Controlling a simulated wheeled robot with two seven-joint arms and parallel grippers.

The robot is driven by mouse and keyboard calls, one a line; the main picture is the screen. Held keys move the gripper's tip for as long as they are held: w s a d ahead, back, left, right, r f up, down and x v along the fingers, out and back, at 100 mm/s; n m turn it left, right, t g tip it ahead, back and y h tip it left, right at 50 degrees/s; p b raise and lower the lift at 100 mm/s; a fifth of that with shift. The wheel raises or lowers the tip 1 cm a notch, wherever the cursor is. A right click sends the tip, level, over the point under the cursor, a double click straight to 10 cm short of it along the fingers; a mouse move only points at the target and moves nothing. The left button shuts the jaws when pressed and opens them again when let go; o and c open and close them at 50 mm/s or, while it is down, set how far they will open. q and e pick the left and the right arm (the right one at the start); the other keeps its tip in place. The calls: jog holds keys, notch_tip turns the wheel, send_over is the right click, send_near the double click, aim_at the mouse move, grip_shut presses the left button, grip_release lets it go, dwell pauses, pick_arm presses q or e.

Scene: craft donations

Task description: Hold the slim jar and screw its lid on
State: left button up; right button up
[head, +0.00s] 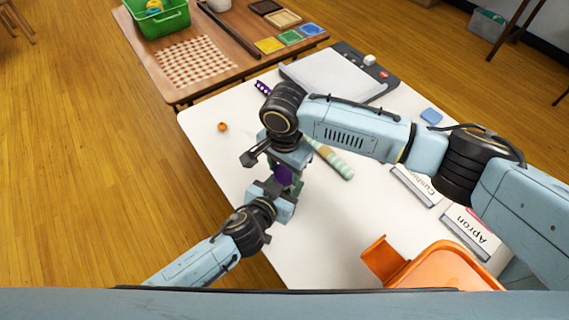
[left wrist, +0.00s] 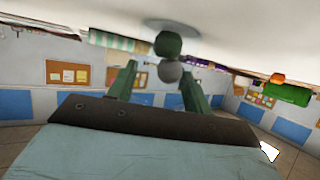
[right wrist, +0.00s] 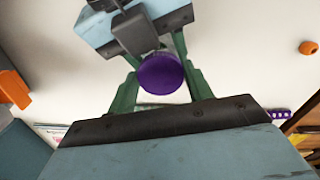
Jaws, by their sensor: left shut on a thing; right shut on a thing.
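The purple lid (head: 283,175) shows between my two grippers in the head view. In the right wrist view the round lid (right wrist: 160,74) sits between the green fingers of my right gripper (right wrist: 158,85), which is shut on it from above. My left gripper (head: 274,192) comes in from the lower left, just below the lid. In the left wrist view a dark green rounded thing (left wrist: 168,44) and a grey rounded part (left wrist: 171,71) show between its fingers, likely the slim jar. The jar is mostly hidden in the head view, so I cannot tell how the lid meets it.
An orange bin (head: 450,265) stands at the table's near right, beside the Cushions and Apron signs (head: 468,235). A green striped roll (head: 335,163) lies right of the grippers. An orange ball (head: 222,126) lies to the left. A paper trimmer (head: 383,62) lies at the back.

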jog(key=shift+f, duration=0.55)
dwell(0.5)
jog(key=m, duration=0.3)
jog(key=shift+a+m, duration=0.15)
jog(key=shift+m, duration=0.25)
jog(key=m, duration=0.2)
jog(key=shift+w+m, duration=0.1)
jog(key=shift+m, duration=0.3)
jog(key=o, duration=0.9)
jog(key=shift+r, duration=2.25)
jog(key=shift+w, duration=0.1)
jog(key=shift+c, duration=0.2)
